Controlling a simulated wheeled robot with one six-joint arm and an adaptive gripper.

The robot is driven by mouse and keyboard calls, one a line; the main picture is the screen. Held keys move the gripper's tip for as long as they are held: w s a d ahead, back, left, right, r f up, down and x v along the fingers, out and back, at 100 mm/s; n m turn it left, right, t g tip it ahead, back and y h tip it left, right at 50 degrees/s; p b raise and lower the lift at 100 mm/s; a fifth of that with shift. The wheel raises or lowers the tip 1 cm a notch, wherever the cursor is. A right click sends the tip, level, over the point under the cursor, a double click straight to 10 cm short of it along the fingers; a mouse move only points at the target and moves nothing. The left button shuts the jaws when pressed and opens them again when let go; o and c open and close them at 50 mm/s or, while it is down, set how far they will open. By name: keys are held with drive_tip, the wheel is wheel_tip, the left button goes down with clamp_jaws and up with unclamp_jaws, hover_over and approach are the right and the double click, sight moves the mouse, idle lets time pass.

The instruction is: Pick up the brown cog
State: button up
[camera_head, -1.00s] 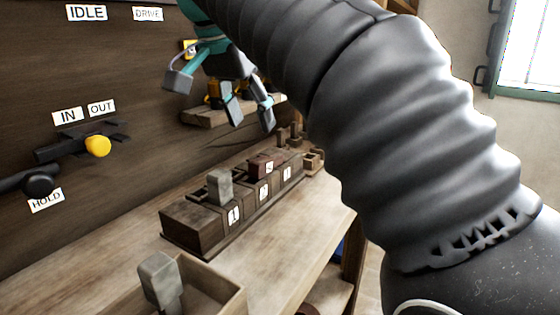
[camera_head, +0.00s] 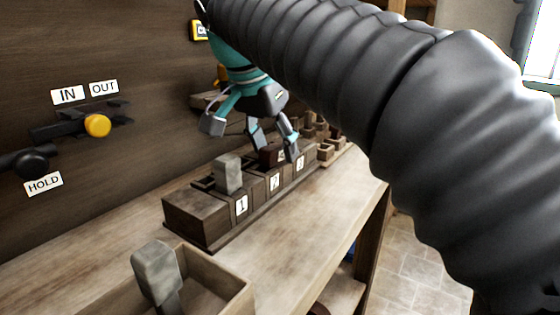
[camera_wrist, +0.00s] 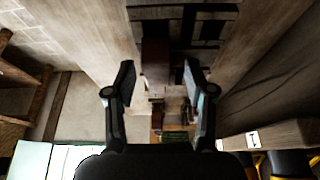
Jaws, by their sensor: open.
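The brown cog appears to be the dark reddish-brown block (camera_head: 270,157) standing in the slot marked 2 of a dark wooden rack (camera_head: 195,216). It is partly hidden by my gripper in the head view. In the wrist view the brown block (camera_wrist: 155,58) shows upper middle, between the lines of my two fingers. My gripper (camera_head: 274,143) is open and empty, pointing down just above the brown block. In the wrist view my gripper (camera_wrist: 159,80) has its fingers apart on either side of the block. I cannot tell its exact height above it.
A grey block (camera_head: 228,174) stands in slot 1, left of my gripper. A wooden box (camera_head: 222,296) with a grey-topped piece (camera_head: 156,268) is at the front. Small wooden pieces (camera_head: 326,150) lie behind the rack. A yellow-knobbed lever (camera_head: 97,125) is on the wall.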

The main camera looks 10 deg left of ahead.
drive_tip(key=shift+w+d, duration=0.1)
drive_tip(key=shift+d, duration=0.05)
clamp_jaws()
